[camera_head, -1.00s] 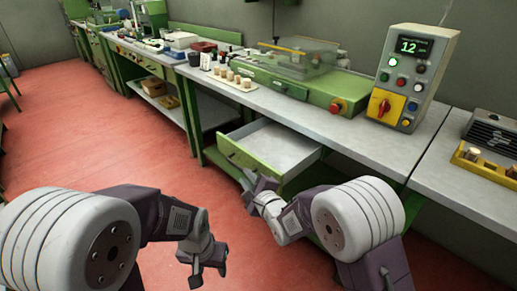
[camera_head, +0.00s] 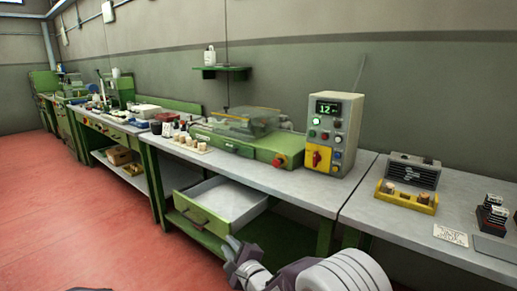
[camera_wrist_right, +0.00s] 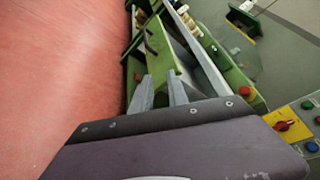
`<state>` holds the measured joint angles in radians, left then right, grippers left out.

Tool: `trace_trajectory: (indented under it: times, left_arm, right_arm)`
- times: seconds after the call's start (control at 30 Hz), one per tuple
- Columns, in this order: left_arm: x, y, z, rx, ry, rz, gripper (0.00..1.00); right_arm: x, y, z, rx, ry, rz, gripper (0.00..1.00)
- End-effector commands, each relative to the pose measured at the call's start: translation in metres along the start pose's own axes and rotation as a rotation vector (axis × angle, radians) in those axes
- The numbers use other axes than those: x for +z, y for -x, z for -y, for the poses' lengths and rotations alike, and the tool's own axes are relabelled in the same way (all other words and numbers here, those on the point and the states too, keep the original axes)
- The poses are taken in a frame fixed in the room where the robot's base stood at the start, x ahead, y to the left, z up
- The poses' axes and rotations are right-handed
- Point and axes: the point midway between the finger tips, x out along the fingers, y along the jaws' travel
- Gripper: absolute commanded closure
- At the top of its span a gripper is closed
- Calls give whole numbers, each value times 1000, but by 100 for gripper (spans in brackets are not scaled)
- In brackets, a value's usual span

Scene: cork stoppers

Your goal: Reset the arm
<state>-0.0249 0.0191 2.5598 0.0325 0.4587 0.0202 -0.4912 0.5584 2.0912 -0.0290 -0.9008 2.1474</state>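My right gripper (camera_head: 231,242) is low in the head view, in front of the open green drawer (camera_head: 199,217) under the workbench. In the right wrist view my right gripper (camera_wrist_right: 160,88) shows two grey fingers apart with nothing between them. The drawer's front (camera_wrist_right: 163,62) and its dark handle (camera_wrist_right: 151,42) lie beyond the fingertips. The drawer's light inside looks empty in the head view. My left gripper is out of view; only a small dark bit shows at the bottom left edge.
A control box (camera_head: 334,133) with a lit display stands on the bench, beside a green machine (camera_head: 245,143) with a clear cover. Cork stoppers stand on a pale strip (camera_head: 190,149). A yellow holder (camera_head: 405,199) with corks sits at right. Red floor (camera_head: 75,220) is clear at left.

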Motion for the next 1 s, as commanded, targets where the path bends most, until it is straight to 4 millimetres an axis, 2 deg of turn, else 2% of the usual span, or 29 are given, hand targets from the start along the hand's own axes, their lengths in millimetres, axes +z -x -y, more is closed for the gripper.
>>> trace_trajectory:
  times: [0.17,0.3,0.4,0.47,0.53,0.6,0.7,0.8,0.9,1.0]
  left_arm:
    - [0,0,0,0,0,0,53]
    - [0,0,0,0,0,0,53]
    - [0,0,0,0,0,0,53]
    - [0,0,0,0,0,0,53]
    - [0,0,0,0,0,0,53]
    - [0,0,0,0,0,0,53]
    - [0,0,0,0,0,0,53]
    - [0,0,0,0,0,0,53]
    - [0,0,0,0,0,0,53]
    - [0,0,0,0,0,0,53]
  right_arm:
    - [-23,14,48,-81,-12,-45,80]
    - [-60,39,84,-114,-10,-139,80]
    - [-98,69,94,-63,82,-262,80]
    - [-125,93,91,14,181,-351,80]
    - [-156,129,75,165,337,-448,80]
    - [-182,170,46,385,523,-502,80]
    - [-198,225,-5,722,768,-451,80]
    - [-198,267,-49,999,963,-291,80]
    - [-192,303,-84,1213,1113,-82,80]
    - [-186,329,-104,1351,1242,136,80]
